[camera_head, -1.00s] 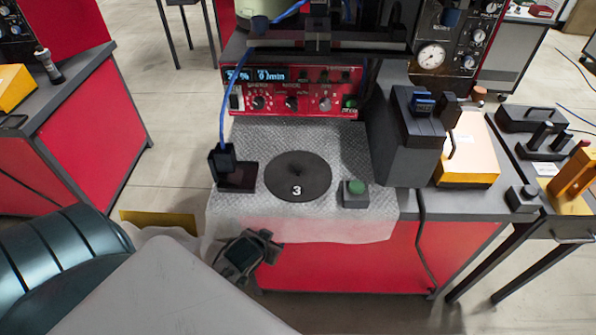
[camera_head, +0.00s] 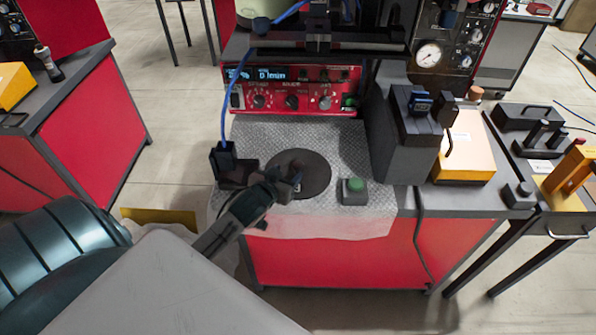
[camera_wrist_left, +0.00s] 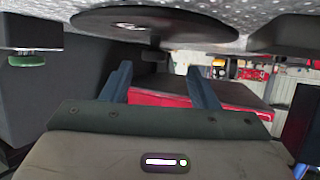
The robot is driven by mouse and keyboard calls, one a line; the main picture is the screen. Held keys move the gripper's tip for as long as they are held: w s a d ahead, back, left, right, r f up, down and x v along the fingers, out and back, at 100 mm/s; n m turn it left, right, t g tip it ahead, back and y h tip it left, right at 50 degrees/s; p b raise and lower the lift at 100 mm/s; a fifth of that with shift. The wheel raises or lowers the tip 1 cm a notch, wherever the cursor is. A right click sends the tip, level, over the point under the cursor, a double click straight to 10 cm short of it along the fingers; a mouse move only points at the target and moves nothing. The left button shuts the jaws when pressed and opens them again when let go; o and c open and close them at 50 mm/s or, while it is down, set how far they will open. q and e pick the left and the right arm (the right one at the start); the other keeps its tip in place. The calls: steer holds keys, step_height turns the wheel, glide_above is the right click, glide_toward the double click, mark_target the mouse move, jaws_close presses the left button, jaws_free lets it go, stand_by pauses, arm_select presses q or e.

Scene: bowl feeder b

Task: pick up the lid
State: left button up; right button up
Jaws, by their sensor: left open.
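The lid looks to be the flat, dark round disc (camera_head: 312,166) lying on the grey patterned mat. It also shows in the wrist view, which is upside down, as a dark disc (camera_wrist_left: 150,19) along the top. My left gripper (camera_head: 292,182) is over the disc's near left part and hides some of it, including the number. In the wrist view its two blue fingers (camera_wrist_left: 158,75) are apart with nothing held between them. I cannot tell whether the fingertips touch the disc. My right gripper is not in view.
A green button box (camera_head: 354,191) stands right of the disc. A dark bracket (camera_head: 228,165) with a blue cable stands on the left. A red control unit (camera_head: 295,92) is behind, and a tall dark block (camera_head: 408,145) is to the right.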

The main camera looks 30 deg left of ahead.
mark_target(296, 168)
arm_select(q)
steer(key=shift+x, duration=1.05)
steer(key=shift+w+f+p, duration=0.1)
steer(key=shift+w+p, duration=0.35)
steer(key=shift+w, duration=0.15)
steer(key=x, duration=0.1)
steer(key=p+x, duration=0.1)
steer(key=x, duration=0.1)
steer(key=shift+w+d+f, duration=0.15)
steer(key=shift+d+f, duration=0.05)
steer(key=shift+d, duration=0.15)
steer(key=shift+w+f, duration=0.25)
steer(key=shift+w, duration=0.1)
steer(key=shift+a, duration=0.1)
steer(key=shift+s, duration=0.1)
steer(key=c, duration=1.1)
steer(key=shift+r, duration=0.1)
jaws_close()
